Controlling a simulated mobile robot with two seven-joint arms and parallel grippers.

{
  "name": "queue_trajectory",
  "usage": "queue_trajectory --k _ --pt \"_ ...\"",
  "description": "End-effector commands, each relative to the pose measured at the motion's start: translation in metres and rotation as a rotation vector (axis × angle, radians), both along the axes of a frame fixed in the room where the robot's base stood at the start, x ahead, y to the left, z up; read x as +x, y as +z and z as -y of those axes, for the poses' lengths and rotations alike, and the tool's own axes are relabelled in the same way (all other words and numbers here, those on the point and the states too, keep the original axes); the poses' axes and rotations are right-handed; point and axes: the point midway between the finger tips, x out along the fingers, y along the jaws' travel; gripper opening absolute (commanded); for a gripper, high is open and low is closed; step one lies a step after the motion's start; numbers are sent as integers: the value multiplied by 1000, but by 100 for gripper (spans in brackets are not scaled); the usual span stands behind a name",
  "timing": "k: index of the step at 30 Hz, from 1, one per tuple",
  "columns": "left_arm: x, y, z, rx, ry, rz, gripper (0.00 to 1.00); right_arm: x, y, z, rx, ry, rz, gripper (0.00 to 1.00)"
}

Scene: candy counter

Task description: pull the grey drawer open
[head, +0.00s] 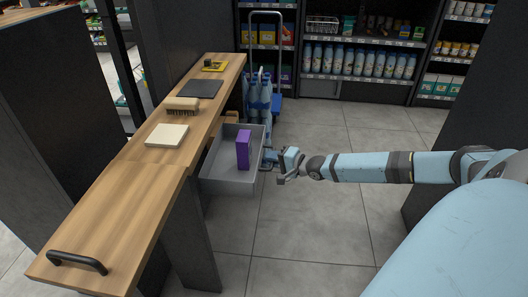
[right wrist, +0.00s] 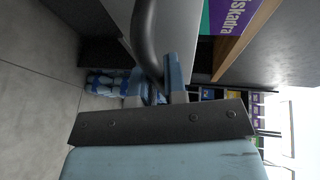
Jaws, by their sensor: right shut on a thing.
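The grey drawer (head: 228,187) stands out from under the wooden counter, open, with its inside showing in the head view. A purple box (head: 243,150) stands upright in it, and part of the box (right wrist: 228,14) shows in the right wrist view. My right gripper (head: 271,157) is at the drawer's outer side. In the right wrist view its fingers (right wrist: 157,88) are shut on the dark curved handle (right wrist: 147,38). In the head view the handle is mostly hidden by the gripper. My left gripper is not in view.
The wooden counter (head: 130,184) carries a cream block (head: 167,135), a brush-like item (head: 183,105), a dark pad (head: 198,88) and a black bar handle (head: 77,261). A blue trolley with bottles (head: 260,92) stands behind the drawer. The tiled floor (head: 310,228) right of the drawer is clear.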

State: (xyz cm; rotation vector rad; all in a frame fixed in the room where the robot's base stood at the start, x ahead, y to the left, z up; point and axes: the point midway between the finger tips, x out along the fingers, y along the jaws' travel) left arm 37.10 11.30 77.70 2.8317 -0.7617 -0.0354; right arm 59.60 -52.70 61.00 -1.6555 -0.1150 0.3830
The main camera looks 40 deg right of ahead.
Motion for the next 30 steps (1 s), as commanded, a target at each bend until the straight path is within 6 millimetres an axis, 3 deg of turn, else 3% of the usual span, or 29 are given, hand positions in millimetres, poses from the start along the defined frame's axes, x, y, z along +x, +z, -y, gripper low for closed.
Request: queue_trajectory --k 15,16,19,30 --pt "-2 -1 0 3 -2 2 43 -5 -1 3 1 2 -1 0" --pt "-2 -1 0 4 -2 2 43 -5 -1 3 1 2 -1 15" --pt "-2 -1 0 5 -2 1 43 -5 -1 3 1 1 0 37" --pt "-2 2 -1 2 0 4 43 -9 1 5 0 0 -1 37"
